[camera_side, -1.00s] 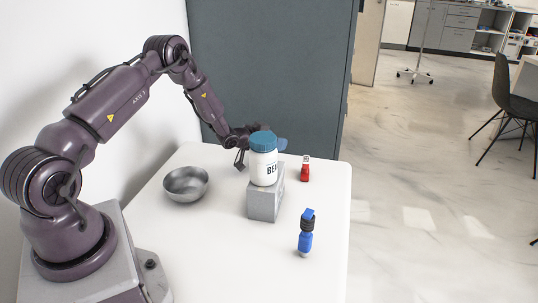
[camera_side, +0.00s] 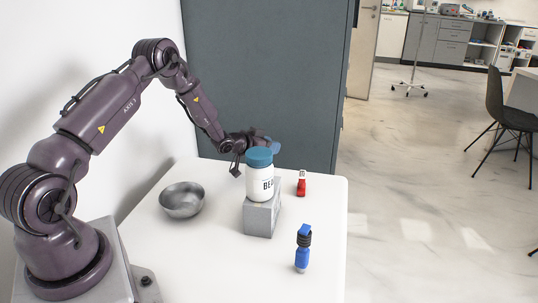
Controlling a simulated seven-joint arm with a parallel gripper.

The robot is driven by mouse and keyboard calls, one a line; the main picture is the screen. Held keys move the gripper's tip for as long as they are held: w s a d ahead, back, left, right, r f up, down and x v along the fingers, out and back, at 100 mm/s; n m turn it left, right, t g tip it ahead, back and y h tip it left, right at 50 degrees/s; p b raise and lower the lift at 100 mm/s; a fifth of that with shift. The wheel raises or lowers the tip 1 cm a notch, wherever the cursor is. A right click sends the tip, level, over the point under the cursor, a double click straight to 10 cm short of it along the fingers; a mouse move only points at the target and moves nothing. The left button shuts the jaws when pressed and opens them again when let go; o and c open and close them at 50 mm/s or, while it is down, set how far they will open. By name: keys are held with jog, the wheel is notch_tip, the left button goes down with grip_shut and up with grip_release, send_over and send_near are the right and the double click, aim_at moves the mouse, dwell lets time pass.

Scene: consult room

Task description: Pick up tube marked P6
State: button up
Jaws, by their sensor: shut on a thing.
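My gripper (camera_side: 252,140) is at the far side of the table, above and behind a white jar. It is shut on a light blue thing (camera_side: 275,147), which shows just above the jar's lid. Its shape is mostly hidden by the jar and the gripper, and no P6 mark can be read, so I cannot tell if it is the tube. A small red container with a white top (camera_side: 301,184) stands right of the jar. A blue one with a black band (camera_side: 302,256) stands nearer the front. No mark is readable on either.
The white jar with a teal lid (camera_side: 260,183) stands on a grey block (camera_side: 260,219) in front of my gripper. A steel bowl (camera_side: 182,200) sits to the left. The front middle of the white table (camera_side: 215,270) is clear. A grey cabinet (camera_side: 265,70) stands behind.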

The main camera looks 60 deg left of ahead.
jog(key=s+d+r, duration=0.6)
jog(key=s+r, duration=0.3)
jog(key=s, duration=0.3)
jog(key=shift+s+r, duration=0.3)
jog(key=shift+r, duration=0.1)
jog(key=shift+d, duration=0.1)
